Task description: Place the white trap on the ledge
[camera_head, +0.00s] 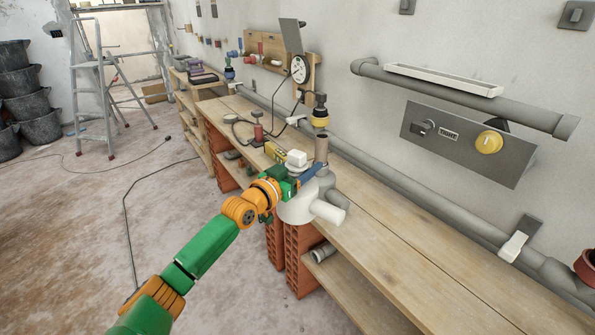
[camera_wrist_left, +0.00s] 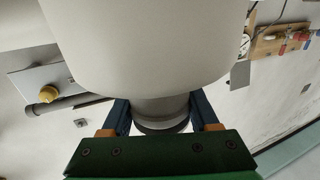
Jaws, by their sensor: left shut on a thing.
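The white trap (camera_head: 296,208) is a rounded white body with a short spout pointing right. It is at the front edge of the wooden workbench, and I cannot tell whether it touches the bench. My left gripper (camera_head: 312,172) reaches it from the left and hides part of it. In the left wrist view the trap (camera_wrist_left: 150,45) fills the top middle, and the blue fingers of the gripper (camera_wrist_left: 160,112) are shut on its narrower neck. A narrow white ledge (camera_head: 445,80) is on the wall above a grey pipe at upper right, with nothing seen on it. My right gripper is out of view.
The workbench (camera_head: 385,215) has a clear stretch at right. Behind the trap stand a brownish upright pipe (camera_head: 321,150) and a pressure gauge (camera_head: 299,70). A grey panel with a yellow knob (camera_head: 488,142) is below the ledge. A stepladder (camera_head: 92,85) and black buckets (camera_head: 40,125) stand far left.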

